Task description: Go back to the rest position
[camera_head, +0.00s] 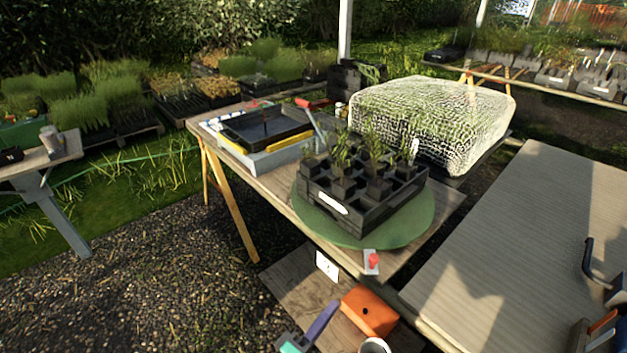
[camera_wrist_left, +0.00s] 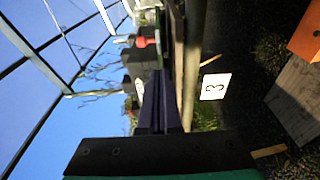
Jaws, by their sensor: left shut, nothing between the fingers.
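My left gripper (camera_head: 334,305) comes in at the bottom of the head view, with a purple finger part and a teal part behind it. In the left wrist view the purple fingers (camera_wrist_left: 160,75) are together, with nothing between them. The gripper is low in front of the work table (camera_head: 260,185), left of an orange box (camera_head: 370,308). A black cell tray (camera_head: 350,205) with several seedlings stands on a round green plate (camera_head: 425,218) on the table.
A white card (camera_head: 326,266) marked 3 hangs by the table's front edge; it also shows in the left wrist view (camera_wrist_left: 215,86). A red knob (camera_head: 373,260) sits at that edge. A black tray (camera_head: 266,127) and a net-covered block (camera_head: 440,115) are behind. A grey bench (camera_head: 540,220) stands right.

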